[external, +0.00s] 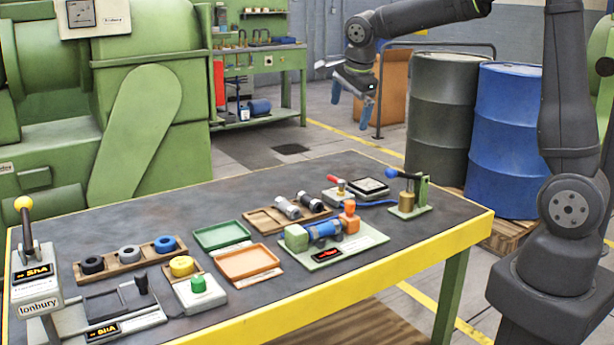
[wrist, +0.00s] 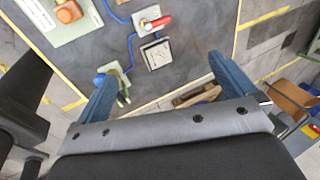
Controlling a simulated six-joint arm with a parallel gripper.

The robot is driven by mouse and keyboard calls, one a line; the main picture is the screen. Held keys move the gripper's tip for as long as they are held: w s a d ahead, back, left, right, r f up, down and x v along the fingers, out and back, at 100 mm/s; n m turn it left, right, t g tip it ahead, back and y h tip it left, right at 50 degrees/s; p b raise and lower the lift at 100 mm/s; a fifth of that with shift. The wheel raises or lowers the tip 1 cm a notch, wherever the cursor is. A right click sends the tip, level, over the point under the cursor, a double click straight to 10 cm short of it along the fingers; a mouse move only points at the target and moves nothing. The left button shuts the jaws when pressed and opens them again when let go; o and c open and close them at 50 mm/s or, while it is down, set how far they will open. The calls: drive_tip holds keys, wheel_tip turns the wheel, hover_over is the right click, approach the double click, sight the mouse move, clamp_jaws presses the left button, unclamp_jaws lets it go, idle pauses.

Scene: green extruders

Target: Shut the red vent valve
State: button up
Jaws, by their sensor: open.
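The red vent valve (external: 339,184) is a small red lever on a pale base near the back right of the bench. It also shows in the wrist view, as a red handle (wrist: 160,22) at top centre, lying roughly sideways across its pale plate. My gripper (external: 352,97) is raised above and behind the bench's far edge, apart from the valve. Its two blue fingers are spread with nothing between them, as the wrist view (wrist: 163,75) also shows.
A square framed gauge (external: 370,187) sits beside the valve, with blue tubing by it. A blue-knobbed lever stand (external: 409,195) rises to the right. A board with a blue cylinder (external: 322,231) lies in front. Drums (external: 505,130) stand behind the bench.

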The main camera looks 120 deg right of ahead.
drive_tip(key=shift+v, duration=1.25)
drive_tip(key=shift+c, duration=0.2)
